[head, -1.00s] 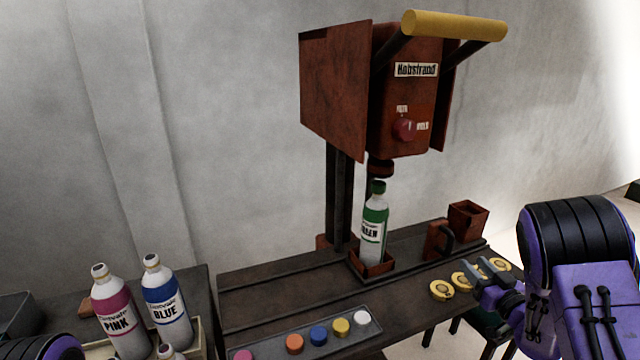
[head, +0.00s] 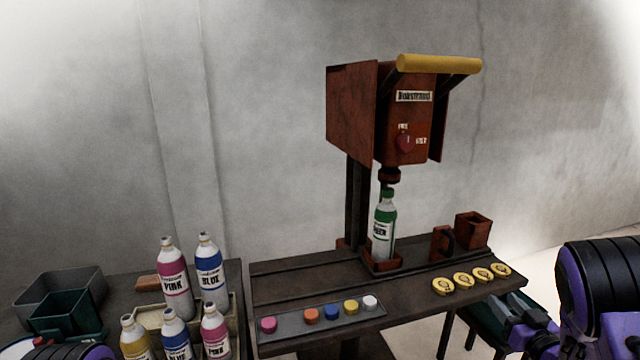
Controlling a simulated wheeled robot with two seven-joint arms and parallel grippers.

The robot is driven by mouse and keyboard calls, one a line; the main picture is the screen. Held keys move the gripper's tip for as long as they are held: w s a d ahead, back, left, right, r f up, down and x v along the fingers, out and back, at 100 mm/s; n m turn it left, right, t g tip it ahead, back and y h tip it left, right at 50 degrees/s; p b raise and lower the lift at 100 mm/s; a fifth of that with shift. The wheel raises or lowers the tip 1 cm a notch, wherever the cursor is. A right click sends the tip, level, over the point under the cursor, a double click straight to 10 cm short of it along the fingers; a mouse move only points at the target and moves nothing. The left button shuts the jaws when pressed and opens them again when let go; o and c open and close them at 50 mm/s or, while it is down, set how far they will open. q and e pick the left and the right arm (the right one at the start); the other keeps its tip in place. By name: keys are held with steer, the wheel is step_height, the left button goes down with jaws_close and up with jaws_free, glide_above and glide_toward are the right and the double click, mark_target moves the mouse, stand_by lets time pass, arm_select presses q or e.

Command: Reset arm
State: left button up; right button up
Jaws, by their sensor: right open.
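My right gripper (head: 527,326) is at the lower right in the head view, just off the right front corner of the work table (head: 300,282). It is open and holds nothing that I can see. At the lower left edge only a dark rounded part of my left arm shows; its gripper is out of the picture. A green-labelled bottle (head: 384,228) with a green cap stands upright in a small holder under the head of the rust-red machine (head: 405,120).
Yellow discs (head: 462,281) lie along the table's right front. A tray (head: 285,325) holds coloured caps. Several bottles, one pink-labelled (head: 174,283) and one blue-labelled (head: 211,275), stand in a crate at the left. Dark bins (head: 60,285) sit further left. A red-brown box (head: 472,231) stands at the right.

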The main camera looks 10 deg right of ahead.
steer(key=s+a+f+m+g+h, duration=0.25)
steer(key=s+f+g, duration=0.2)
steer(key=f, duration=0.45)
steer(key=s+a+f+m+g+h, duration=0.2)
steer(key=s+a+f+m+g, duration=0.15)
steer(key=s+f, duration=0.4)
steer(key=s+a+f+g, duration=0.2)
steer(key=s+a+f, duration=0.2)
steer(key=s, duration=0.3)
steer(key=s+a+f+g+y, duration=0.1)
steer(key=s+a+f+g, duration=0.1)
steer(key=s+a+f, duration=0.2)
steer(key=s+a+f+g+y, duration=0.1)
steer(key=s+a+f, duration=0.4)
steer(key=s, duration=0.5)
steer(key=shift+f+g, duration=0.25)
steer(key=shift+g, duration=0.55)
